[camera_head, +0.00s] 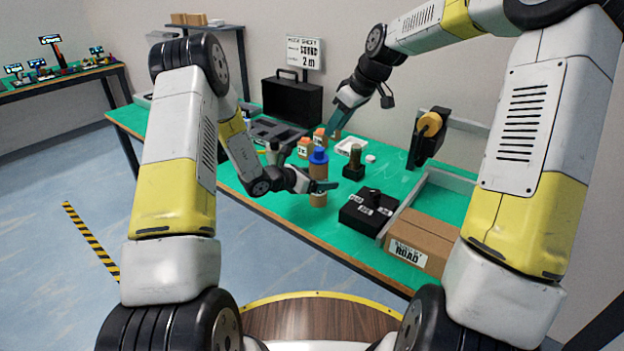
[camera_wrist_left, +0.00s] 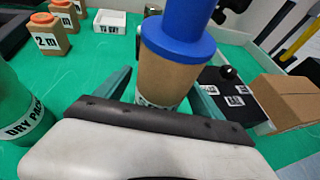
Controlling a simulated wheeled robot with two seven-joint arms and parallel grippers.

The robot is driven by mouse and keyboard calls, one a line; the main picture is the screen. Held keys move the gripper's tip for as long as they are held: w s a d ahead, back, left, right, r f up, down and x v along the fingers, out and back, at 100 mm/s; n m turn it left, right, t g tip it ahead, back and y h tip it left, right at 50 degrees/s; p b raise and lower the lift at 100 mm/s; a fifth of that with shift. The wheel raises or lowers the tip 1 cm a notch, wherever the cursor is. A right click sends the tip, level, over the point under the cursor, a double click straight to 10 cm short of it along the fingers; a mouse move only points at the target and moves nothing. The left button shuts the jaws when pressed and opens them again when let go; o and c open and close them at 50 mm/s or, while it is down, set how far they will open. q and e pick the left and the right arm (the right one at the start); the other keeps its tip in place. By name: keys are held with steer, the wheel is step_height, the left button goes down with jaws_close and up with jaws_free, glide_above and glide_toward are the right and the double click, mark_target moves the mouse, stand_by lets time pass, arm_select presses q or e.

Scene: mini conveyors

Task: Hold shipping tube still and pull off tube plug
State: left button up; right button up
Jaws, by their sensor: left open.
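The shipping tube (camera_head: 319,171) is a brown cardboard cylinder standing upright on the green table. The blue tube plug (camera_head: 318,155) is seated in its top end. In the left wrist view the tube (camera_wrist_left: 166,80) and the flanged plug (camera_wrist_left: 180,42) fill the upper middle. My left gripper (camera_head: 326,187) is open at the tube's lower part. In the wrist view its teal fingers show on either side of the tube; contact cannot be told. My right gripper (camera_head: 341,120) hangs above the table, up and right of the plug, apart from it; its finger gap cannot be made out.
Small orange-brown bottles (camera_head: 304,147) stand behind the tube. A dark post on a base (camera_head: 354,163) and a black box with labels (camera_head: 366,212) lie to its right. A cardboard box (camera_head: 422,240) sits at the front right. A green DRY PACK container (camera_wrist_left: 22,112) is near the left gripper.

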arm_select(q)
steer(key=shift+x, duration=1.05)
steer(key=c, duration=1.5)
steer(key=shift+c, duration=0.3)
steer(key=shift+f, duration=0.1)
